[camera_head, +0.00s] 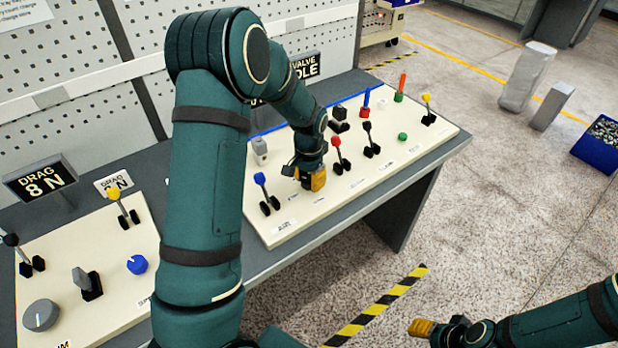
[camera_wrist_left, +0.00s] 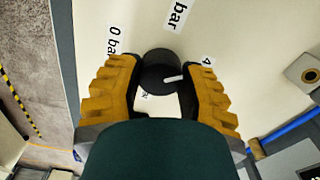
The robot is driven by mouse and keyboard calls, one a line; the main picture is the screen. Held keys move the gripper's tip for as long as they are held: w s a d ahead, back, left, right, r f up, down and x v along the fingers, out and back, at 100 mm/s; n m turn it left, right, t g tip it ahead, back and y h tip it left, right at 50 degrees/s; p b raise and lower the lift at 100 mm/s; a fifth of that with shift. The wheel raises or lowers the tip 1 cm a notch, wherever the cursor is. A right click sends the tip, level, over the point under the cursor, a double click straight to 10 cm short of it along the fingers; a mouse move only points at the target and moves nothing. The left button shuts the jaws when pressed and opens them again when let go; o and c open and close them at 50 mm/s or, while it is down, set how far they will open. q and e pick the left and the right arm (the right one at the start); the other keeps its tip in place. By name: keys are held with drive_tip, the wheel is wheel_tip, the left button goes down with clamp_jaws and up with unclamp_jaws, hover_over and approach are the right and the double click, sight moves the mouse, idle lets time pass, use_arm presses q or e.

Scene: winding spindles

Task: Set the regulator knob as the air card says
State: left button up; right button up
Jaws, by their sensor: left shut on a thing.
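The regulator knob (camera_wrist_left: 158,62) is black and round with a white pointer line, and sits on the cream panel in the left wrist view. The line points to the right, roughly toward a label starting with 4 (camera_wrist_left: 206,61). A "0 bar" label (camera_wrist_left: 112,42) is at upper left and a "bar" label (camera_wrist_left: 178,15) above. My left gripper (camera_wrist_left: 163,74) is shut on the knob, one yellow finger on each side. In the head view my left gripper (camera_head: 312,181) hides the knob. My right gripper (camera_head: 422,328) is in the air at lower right. I cannot make out an air card.
The console panel (camera_head: 425,148) holds several levers close to my left gripper, including a red-topped (camera_head: 337,150) and a blue-topped one (camera_head: 264,190). Open floor lies at right.

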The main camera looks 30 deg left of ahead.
sight(308, 177)
use_arm(q)
drive_tip(key=n+p, duration=0.1)
drive_tip(key=n, duration=0.4)
drive_tip(key=shift+w+r+n, duration=0.1)
drive_tip(key=shift+n, duration=0.2)
drive_tip(key=n+p, duration=0.1)
drive_tip(key=n, duration=0.3)
drive_tip(key=shift+a+n, duration=0.15)
drive_tip(key=shift+n, duration=0.25)
drive_tip(key=o, duration=1.2)
wheel_tip(308, 177, up, 12)
